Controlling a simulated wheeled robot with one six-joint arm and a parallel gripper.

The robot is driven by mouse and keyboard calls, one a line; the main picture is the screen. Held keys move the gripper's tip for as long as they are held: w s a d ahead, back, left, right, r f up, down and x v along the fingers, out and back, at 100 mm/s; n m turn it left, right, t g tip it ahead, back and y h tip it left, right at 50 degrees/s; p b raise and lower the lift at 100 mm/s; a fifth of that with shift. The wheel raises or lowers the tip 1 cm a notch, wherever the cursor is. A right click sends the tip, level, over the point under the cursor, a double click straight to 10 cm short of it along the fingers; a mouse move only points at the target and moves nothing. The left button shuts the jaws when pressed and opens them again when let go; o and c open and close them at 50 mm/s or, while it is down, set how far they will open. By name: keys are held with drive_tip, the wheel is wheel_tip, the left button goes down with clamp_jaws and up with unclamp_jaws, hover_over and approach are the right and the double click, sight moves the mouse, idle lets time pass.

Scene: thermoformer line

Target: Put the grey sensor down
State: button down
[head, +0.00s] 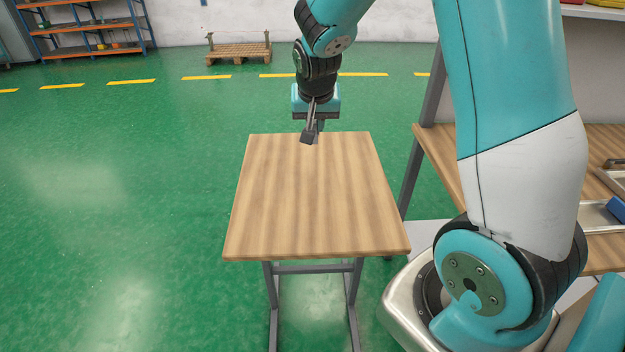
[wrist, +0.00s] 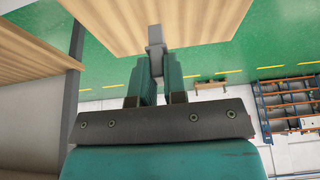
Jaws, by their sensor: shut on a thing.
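My gripper (head: 314,124) is over the far edge of a small wooden table (head: 315,200) in the head view. It is shut on the grey sensor (head: 308,138), a small dark grey piece that hangs tilted at the fingertips. In the wrist view the grey sensor (wrist: 155,36) sticks out between the two fingers of my gripper (wrist: 157,62), with the table top (wrist: 205,25) behind it. I cannot tell whether the sensor touches the table top. Part of the sensor is hidden between the fingers.
The table top is bare. A wooden workbench (head: 436,150) with trays and a blue item (head: 617,209) stands at the right. A pallet (head: 238,52) and an orange-blue shelf (head: 85,30) stand far back. Green floor lies open on the left.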

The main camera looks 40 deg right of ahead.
wheel_tip(320, 180, down, 16)
drive_tip(key=shift+a+r, duration=0.1)
idle(0.4)
drive_tip(key=c, duration=1.2)
unclamp_jaws()
drive_tip(key=shift+o, duration=0.2)
